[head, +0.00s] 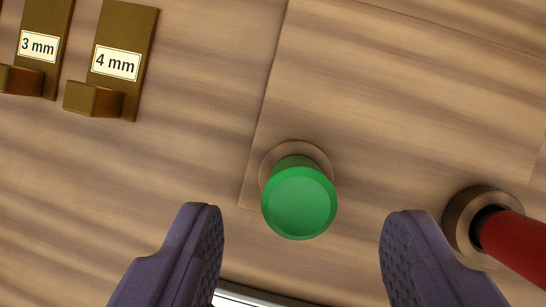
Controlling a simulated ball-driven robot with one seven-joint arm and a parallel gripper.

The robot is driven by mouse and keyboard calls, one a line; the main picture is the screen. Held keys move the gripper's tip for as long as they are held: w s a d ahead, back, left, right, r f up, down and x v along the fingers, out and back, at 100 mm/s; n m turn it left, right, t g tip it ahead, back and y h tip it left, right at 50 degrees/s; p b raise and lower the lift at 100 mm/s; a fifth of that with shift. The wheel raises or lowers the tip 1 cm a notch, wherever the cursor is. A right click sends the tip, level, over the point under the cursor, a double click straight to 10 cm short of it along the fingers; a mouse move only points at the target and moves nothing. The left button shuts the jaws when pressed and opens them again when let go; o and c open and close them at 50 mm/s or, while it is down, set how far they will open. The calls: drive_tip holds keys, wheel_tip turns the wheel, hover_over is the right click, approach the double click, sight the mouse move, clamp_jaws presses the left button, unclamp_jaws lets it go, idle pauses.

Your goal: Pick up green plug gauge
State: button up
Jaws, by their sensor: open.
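The green plug gauge (299,203) stands in a round brown holder (322,161) on the wood surface, its flat round top facing the camera. It is near the middle of the head view. My gripper (301,222) is open, with one purple finger to the left of the green plug gauge and one to the right. Neither finger touches it. The gauge's lower part is hidden beneath its top.
A red cylinder (517,247) stands in another brown ring holder (464,214) at the right, close to my right finger. Brass brackets labelled 3 mm (39,46) and 4 mm (117,64) are at the upper left. The wood above the gauge is clear.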

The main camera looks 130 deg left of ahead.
sight(301, 213)
drive_tip(key=b+x, duration=0.1)
drive_tip(key=x, duration=0.3)
drive_tip(key=shift+w+f+b, duration=0.1)
drive_tip(key=shift+w+b, duration=0.2)
drive_tip(key=shift+b, duration=0.1)
drive_tip(key=shift+s, duration=0.1)
drive_tip(key=shift+c, duration=0.8)
clamp_jaws()
